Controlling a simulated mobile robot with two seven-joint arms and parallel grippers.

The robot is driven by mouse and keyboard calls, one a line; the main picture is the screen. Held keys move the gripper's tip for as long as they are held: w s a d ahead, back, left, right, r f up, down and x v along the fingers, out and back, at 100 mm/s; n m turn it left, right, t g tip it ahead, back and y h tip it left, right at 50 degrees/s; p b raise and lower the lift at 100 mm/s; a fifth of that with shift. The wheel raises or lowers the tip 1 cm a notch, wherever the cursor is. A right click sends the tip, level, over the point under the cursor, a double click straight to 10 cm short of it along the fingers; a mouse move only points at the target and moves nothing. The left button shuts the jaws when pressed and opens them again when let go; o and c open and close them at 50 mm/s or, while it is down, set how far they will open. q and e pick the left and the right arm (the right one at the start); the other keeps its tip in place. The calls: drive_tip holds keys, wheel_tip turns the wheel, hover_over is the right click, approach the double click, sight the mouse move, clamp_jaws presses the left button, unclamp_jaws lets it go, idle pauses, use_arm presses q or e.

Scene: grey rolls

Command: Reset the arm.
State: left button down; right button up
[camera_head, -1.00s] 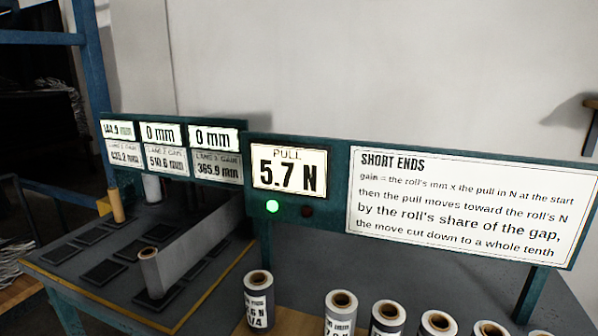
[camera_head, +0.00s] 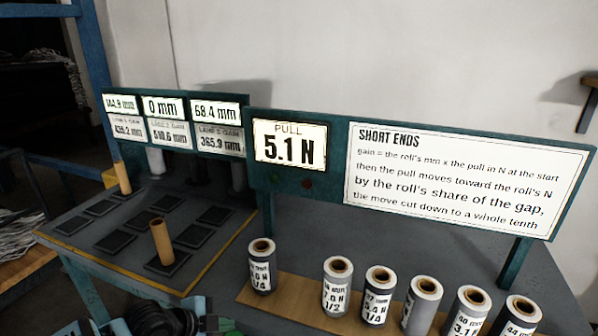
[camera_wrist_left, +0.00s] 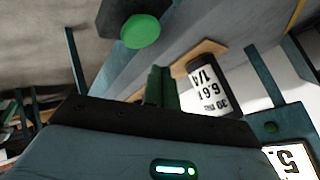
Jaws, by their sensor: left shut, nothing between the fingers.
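My left gripper (camera_head: 222,326) shows only partly, at the bottom edge of the head view, with dark and green parts in front of the table. In the left wrist view its green fingers (camera_wrist_left: 160,88) are together, with nothing held. The nearest grey roll (camera_head: 262,266), labelled 1/4, stands upright on a wooden board. The same kind of roll shows upside down in the wrist view (camera_wrist_left: 208,88), apart from the fingers. My right gripper is not in view.
More grey rolls (camera_head: 337,287) stand in a row on the wooden board (camera_head: 290,292). A bare brown core (camera_head: 162,241) stands on a dark pad at left. The PULL sign (camera_head: 291,142) reads 5.1 N. A green disc (camera_wrist_left: 140,30) shows in the wrist view.

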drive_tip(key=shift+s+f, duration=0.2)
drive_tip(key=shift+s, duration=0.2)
use_arm(q)
drive_tip(key=shift+s+d+f, duration=0.2)
drive_tip(key=shift+s+d, duration=0.05)
drive_tip(key=s+d+f+n+t, duration=0.1)
drive_tip(key=s+d+f+n, duration=0.15)
drive_tip(key=s, duration=0.25)
drive_tip(key=s+d+f+n+h, duration=0.1)
drive_tip(key=s+d+f+n, duration=0.1)
drive_tip(key=s+f, duration=0.15)
drive_tip(key=s+d+f+n+t, duration=0.1)
drive_tip(key=s+d+f+n, duration=0.15)
drive_tip(key=s, duration=0.35)
drive_tip(key=s+a+f+n+y, duration=0.2)
drive_tip(key=s+a+n, duration=0.1)
drive_tip(key=s, duration=0.3)
drive_tip(key=s+a+f+n+y, duration=0.1)
drive_tip(key=s+a+f+n, duration=0.1)
drive_tip(key=s, duration=0.5)
drive_tip(key=s+a+f+n+y+p, duration=0.1)
drive_tip(key=s+a+f+n+y, duration=0.1)
drive_tip(key=s+a, duration=0.4)
drive_tip(key=shift+s+n+y, duration=0.3)
drive_tip(key=shift+s+n, duration=0.25)
drive_tip(key=shift+n, duration=0.35)
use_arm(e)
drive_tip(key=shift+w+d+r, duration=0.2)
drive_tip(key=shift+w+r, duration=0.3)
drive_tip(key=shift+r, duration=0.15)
